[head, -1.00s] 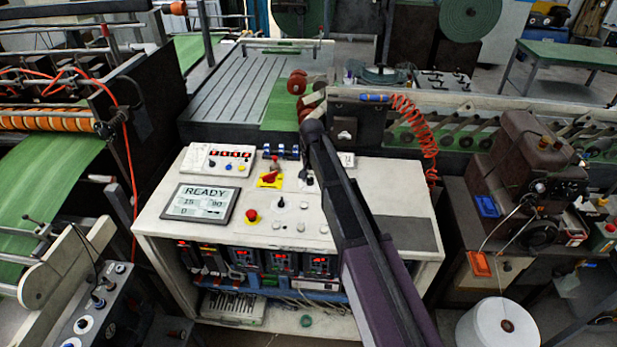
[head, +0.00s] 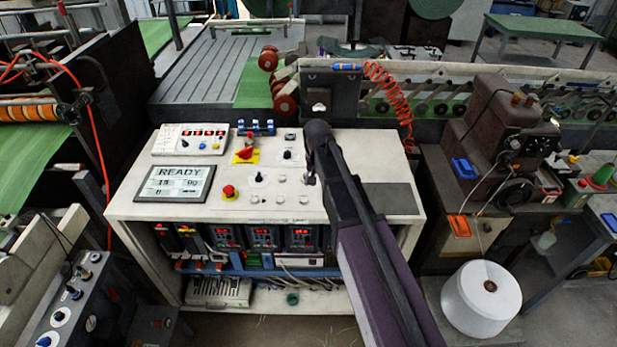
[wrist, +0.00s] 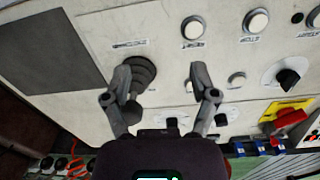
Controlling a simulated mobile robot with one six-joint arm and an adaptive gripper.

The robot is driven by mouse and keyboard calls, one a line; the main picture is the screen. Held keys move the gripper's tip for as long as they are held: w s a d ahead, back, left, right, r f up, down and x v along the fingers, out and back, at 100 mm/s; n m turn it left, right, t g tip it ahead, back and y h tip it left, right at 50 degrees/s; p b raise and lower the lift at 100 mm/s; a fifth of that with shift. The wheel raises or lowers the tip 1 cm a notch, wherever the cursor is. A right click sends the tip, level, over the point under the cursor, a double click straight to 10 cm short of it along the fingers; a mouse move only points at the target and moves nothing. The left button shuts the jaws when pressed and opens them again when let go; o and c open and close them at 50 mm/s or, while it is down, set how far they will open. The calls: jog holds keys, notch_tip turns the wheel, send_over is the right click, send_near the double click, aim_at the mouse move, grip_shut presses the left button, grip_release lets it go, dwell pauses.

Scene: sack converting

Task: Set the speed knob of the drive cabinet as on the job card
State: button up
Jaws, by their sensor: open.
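The drive cabinet (head: 140,207) has a pale sloping panel with a display reading READY. A black knob on a white dial (head: 259,177) sits below a red switch on a yellow plate (head: 240,159); the wrist view also shows this knob (wrist: 288,77), right of my gripper. Another black knob (head: 288,154) is right of the plate. I cannot make out a job card.
A red mushroom button (head: 229,192) and small white buttons are near the knobs. A small control box (head: 189,139) stands at the panel's back left. A brown sewing machine (head: 480,130) and a white thread cone (head: 481,299) are to the right.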

jog(key=shift+s+d+f+b, duration=0.5)
jog(key=shift+s+d+f, duration=0.1)
jog(key=shift+s+d, duration=0.25)
jog(key=shift+s+d+f+b, duration=0.45)
jog(key=shift+s+d+f, duration=0.2)
jog(key=shift+s, duration=0.2)
jog(key=shift+d, duration=0.1)
jog(key=s+d+n, duration=0.1)
jog(key=s+d, duration=0.8)
jog(key=s, duration=0.5)
jog(key=shift+d+n, duration=0.25)
jog(key=shift+n, duration=0.05)
dwell(0.4)
jog(key=shift+c, duration=1.2)
